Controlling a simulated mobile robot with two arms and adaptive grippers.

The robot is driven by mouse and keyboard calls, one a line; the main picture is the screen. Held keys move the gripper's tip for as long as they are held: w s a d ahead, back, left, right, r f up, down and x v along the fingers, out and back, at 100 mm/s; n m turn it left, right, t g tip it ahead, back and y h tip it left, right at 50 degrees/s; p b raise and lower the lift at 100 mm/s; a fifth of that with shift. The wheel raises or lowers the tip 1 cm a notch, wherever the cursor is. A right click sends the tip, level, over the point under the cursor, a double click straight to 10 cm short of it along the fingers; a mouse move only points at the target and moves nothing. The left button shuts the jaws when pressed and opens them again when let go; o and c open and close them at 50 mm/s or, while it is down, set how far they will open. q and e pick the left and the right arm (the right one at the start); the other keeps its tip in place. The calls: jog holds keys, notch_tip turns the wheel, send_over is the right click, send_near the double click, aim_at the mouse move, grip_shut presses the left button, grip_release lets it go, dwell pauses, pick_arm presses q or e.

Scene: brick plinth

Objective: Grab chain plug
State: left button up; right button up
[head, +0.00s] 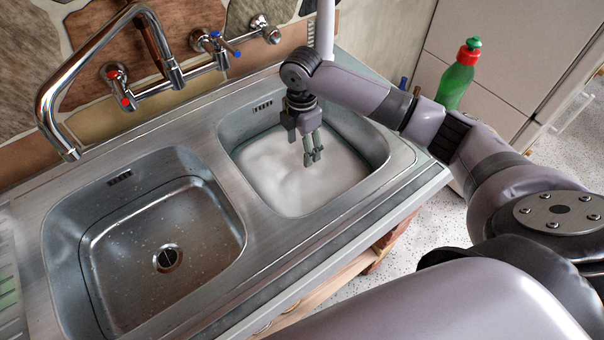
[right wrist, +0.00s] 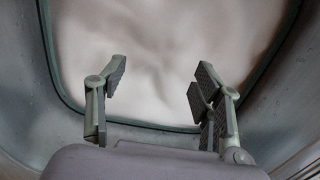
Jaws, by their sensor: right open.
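No chain or plug shows in either view. The right basin (head: 300,180) is filled with whitish, cloudy water or foam, and its bottom is hidden. My right gripper (head: 313,160) hangs over this basin, pointing down, with its fingers above or at the white surface; I cannot tell if they touch it. In the right wrist view the two fingers (right wrist: 158,90) are apart and nothing is between them. The white surface (right wrist: 160,45) fills the space beyond them. My left gripper is not in view.
The left basin (head: 120,240) is empty, with an open drain (head: 168,258). A chrome tap (head: 70,90) with red and blue marked handles runs along the back wall. A green bottle with a red cap (head: 458,75) stands behind my right arm.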

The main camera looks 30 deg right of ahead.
aim_at(302, 168)
notch_tip(302, 168, down, 4)
jog(key=shift+f, duration=0.1)
jog(key=f, duration=0.2)
jog(key=f+p, duration=0.1)
jog(key=f, duration=0.1)
jog(key=shift+s+a+f, duration=0.1)
jog(key=shift+s, duration=0.3)
jog(key=shift+f, duration=0.5)
jog(key=shift+c, duration=0.6)
jog(key=c, duration=1.1)
jog(key=shift+r, duration=0.15)
